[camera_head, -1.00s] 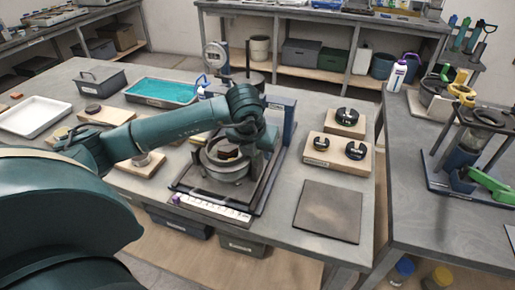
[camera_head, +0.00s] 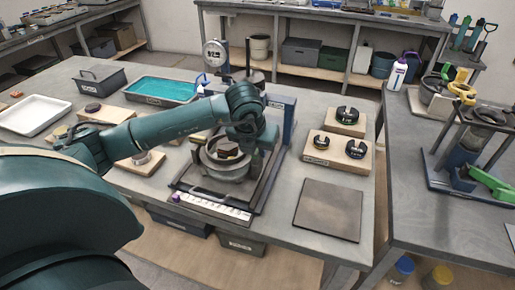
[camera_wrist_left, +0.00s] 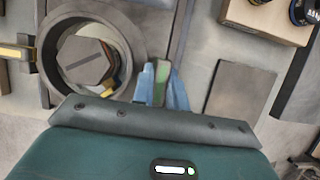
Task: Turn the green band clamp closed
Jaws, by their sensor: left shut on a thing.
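A grey round metal ring (camera_head: 226,170) stands on a dark-framed base (camera_head: 245,206) on the near table. A dark slotted disc (camera_head: 228,148) sits inside it; the wrist view shows the disc (camera_wrist_left: 88,62) within the ring (camera_wrist_left: 50,50). A green handle (camera_wrist_left: 161,74) is right of the ring in the wrist view. My left gripper (camera_wrist_left: 161,88) is shut on it between blue fingers. In the head view, my left gripper (camera_head: 250,166) is at the ring's right side, and my arm partly hides the clamp. My right gripper is not in view.
Wooden blocks with dark round parts (camera_head: 337,152) stand to the right, above a flat brown plate (camera_head: 328,209). A teal tray (camera_head: 161,91) and a grey bin (camera_head: 101,79) are behind. A separate fixture with a green lever (camera_head: 490,184) stands on the right table.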

